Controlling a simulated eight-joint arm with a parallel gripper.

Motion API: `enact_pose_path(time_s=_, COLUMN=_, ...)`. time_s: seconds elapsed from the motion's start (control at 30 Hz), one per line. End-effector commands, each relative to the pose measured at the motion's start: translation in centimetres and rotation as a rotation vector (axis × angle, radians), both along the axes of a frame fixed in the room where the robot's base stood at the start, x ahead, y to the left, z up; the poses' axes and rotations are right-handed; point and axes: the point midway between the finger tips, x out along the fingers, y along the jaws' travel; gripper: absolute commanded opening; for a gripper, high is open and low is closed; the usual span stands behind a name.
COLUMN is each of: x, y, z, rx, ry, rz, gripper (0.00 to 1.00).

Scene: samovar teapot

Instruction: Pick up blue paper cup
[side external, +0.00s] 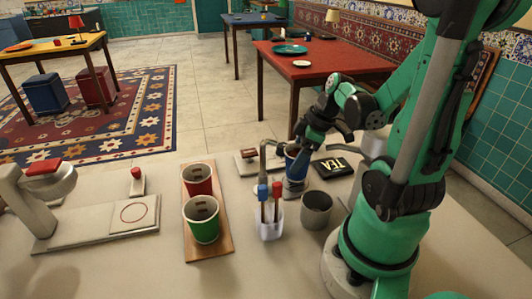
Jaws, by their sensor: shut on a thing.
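The blue paper cup (294,184) is in the side external view, right of centre on the counter, behind the white holder. It looks upright. My gripper (300,145) is at the cup's rim from above and is shut on it. The fingertips are small and partly hidden against the cup, and I cannot tell whether the cup's base touches the counter.
A white holder (269,228) with red and blue sticks and a grey metal cup (316,209) stand close in front. A red cup (197,180) and green cup (201,222) stand on a wooden board (223,240). A black TEA box (333,167) lies to the right.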

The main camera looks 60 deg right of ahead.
Motion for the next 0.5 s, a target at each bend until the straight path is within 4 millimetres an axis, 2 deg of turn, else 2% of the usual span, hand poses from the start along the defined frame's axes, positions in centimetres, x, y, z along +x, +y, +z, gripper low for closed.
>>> enact_pose_path(time_s=0.27, x=0.0, y=0.1, z=3.0, rx=0.0, ry=0.0, rz=0.0, gripper=0.51)
enact_pose_path(time_s=0.5, x=-0.1, y=0.1, z=6.7, rx=0.0, ry=0.0, rz=0.0, gripper=0.51)
